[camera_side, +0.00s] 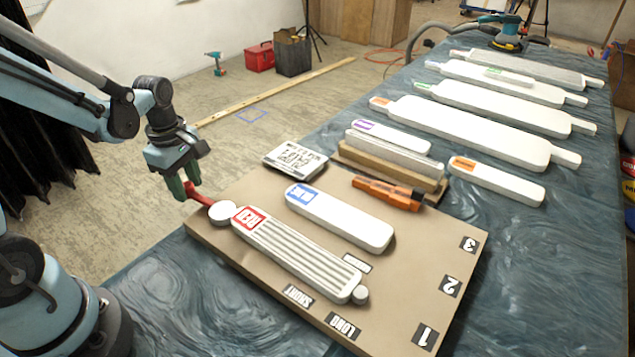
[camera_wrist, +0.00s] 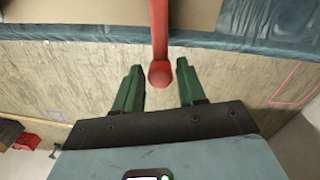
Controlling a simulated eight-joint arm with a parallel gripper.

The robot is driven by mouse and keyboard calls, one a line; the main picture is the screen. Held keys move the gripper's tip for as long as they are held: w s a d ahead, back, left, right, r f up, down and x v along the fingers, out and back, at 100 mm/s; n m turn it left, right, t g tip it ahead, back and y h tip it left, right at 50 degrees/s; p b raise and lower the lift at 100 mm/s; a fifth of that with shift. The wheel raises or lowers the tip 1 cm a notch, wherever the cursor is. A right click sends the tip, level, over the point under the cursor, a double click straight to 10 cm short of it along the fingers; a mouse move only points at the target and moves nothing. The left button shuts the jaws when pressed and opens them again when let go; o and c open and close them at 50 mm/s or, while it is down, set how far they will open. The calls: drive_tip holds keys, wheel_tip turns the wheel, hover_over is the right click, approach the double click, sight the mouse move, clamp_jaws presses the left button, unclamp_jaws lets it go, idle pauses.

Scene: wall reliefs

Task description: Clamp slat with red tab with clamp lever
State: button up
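The slat with red tab (camera_side: 295,258) is white and ribbed and lies on the brown board. Its red tab (camera_side: 249,219) is at its upper-left end, beside a white round disc (camera_side: 222,212). The red clamp lever (camera_side: 203,199) reaches from the disc out past the board's edge. In the wrist view the lever (camera_wrist: 159,35) comes down from the top, its rounded end between my fingers. My gripper (camera_side: 185,187) is open at the lever's outer end. Its green fingers (camera_wrist: 159,68) stand on both sides with a gap to each; no contact shows.
A blue-tabbed slat (camera_side: 338,217) lies beside the red-tabbed one. A small peg (camera_side: 360,294) stands at the red-tabbed slat's far end. An orange tool (camera_side: 388,192), a display box (camera_side: 295,160) and several white slats (camera_side: 460,130) lie farther back. The table's left front is clear.

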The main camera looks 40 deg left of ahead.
drive_tip(key=shift+o, duration=1)
drive_tip(key=shift+r, duration=0.1)
wheel_tip(320, 180, up, 12)
drive_tip(key=shift+s, duration=0.2)
idle(0.3)
drive_tip(key=d+f+m+t, duration=0.2)
drive_tip(key=d+m+t, duration=0.4)
drive_tip(key=m, duration=1.4)
drive_tip(key=d, duration=0.4)
drive_tip(key=shift+s+m+t, duration=0.2)
drive_tip(key=shift+m+t, duration=0.2)
